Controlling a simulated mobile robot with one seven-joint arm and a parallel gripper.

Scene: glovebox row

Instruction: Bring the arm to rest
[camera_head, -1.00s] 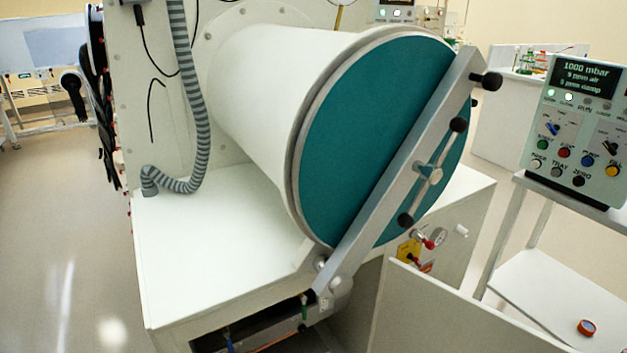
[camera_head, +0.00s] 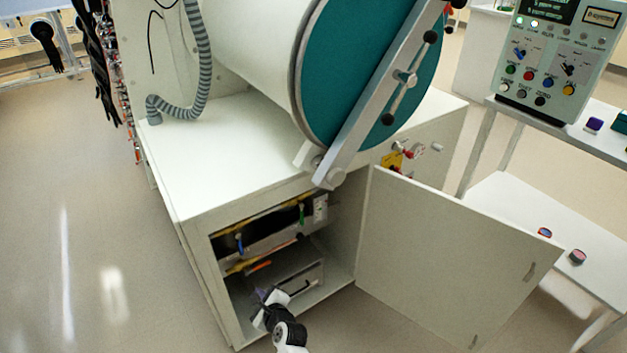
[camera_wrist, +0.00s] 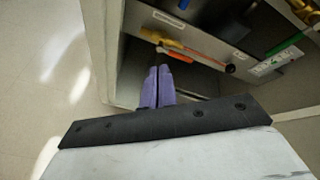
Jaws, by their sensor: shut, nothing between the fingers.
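My gripper (camera_head: 262,297) is low in the head view, at the open front of the white cabinet (camera_head: 200,228) under the airlock cylinder. In the wrist view its two purple fingers (camera_wrist: 158,86) are together with nothing between them. They point toward the cabinet's opening. The head view shows my gripper small and dark, so its exact gap to the cabinet's edge and to the items inside cannot be told.
The cabinet door (camera_head: 440,255) stands wide open to the right. Inside are a metal drawer unit (camera_head: 275,242) and valves with blue and green handles. A control panel (camera_head: 560,55) stands on a white stand at right. The floor at left (camera_head: 90,220) is clear.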

